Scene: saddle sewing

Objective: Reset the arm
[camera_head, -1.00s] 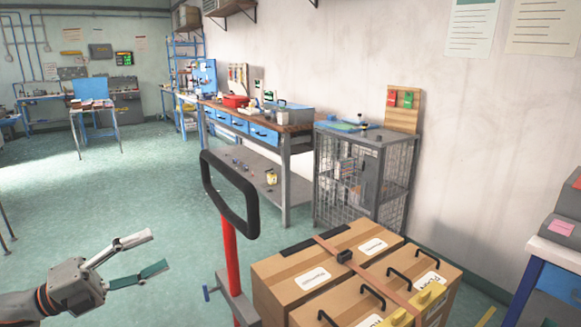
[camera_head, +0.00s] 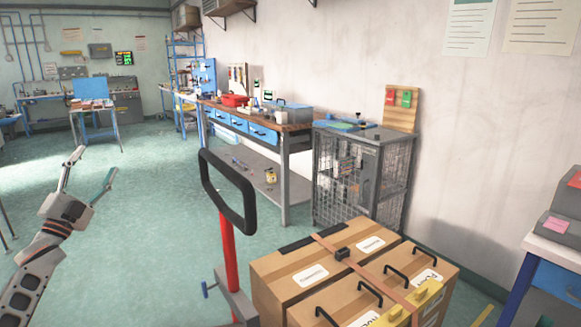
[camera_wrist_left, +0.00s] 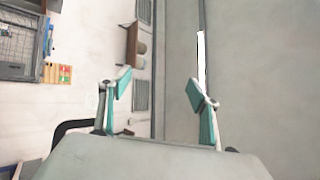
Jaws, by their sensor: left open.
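My left gripper (camera_head: 92,168) is at the left of the head view, raised above the floor and pointing up and away. Its two fingers are spread apart with nothing between them. In the left wrist view its teal-padded fingers (camera_wrist_left: 158,95) are also apart and empty, with wall and ceiling behind them. My right gripper does not show in either view.
A pallet jack handle (camera_head: 228,190) stands right of my left arm. Strapped cardboard boxes (camera_head: 310,278) lie beside it. Behind are a wire cage cabinet (camera_head: 345,185) and a workbench (camera_head: 290,130). Green floor (camera_head: 150,200) is clear between arm and handle.

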